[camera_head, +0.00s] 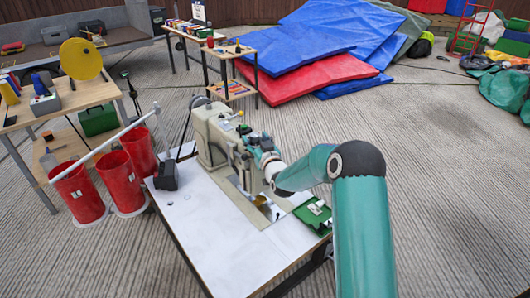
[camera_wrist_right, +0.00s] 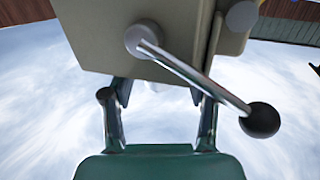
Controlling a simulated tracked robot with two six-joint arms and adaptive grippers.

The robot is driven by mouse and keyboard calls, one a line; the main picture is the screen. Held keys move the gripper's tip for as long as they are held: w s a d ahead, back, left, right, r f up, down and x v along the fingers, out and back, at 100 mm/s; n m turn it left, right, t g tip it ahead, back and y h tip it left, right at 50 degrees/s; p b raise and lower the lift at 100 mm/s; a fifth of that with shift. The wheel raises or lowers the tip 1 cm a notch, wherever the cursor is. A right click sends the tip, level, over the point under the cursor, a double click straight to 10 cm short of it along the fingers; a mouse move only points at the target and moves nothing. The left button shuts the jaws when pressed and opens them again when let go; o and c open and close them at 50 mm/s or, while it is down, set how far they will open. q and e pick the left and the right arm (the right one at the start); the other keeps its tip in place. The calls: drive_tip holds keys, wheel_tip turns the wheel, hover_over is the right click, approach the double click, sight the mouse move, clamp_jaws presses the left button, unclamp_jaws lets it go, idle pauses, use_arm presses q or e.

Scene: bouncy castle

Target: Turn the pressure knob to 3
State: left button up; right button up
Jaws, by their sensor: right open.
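A beige sewing machine (camera_head: 212,138) stands on a white-topped table (camera_head: 215,235). My right gripper (camera_head: 257,147) is at the machine's head end in the head view, and its arm hides part of that end. In the right wrist view my right gripper (camera_wrist_right: 158,95) has its two fingers spread apart, just below the machine's beige housing (camera_wrist_right: 130,50), with nothing seen held between them. A metal lever (camera_wrist_right: 190,70) with a black ball crosses in front of the right finger. A round grey knob (camera_wrist_right: 242,15) shows at the upper right; I cannot tell if it is the pressure knob. No number is readable. My left gripper is out of view.
A black box (camera_head: 165,177) and a green item (camera_head: 314,213) are on the table. Red bins (camera_head: 128,183) stand left of it, with a long white bar (camera_head: 105,145) across them. A workbench (camera_head: 75,98) is further left. Blue mats (camera_head: 295,48) lie behind.

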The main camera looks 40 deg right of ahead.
drive_tip(key=v, duration=1)
drive_tip(key=shift+s+a, duration=0.2)
drive_tip(key=shift+s, duration=0.1)
drive_tip(key=shift+f, duration=0.15)
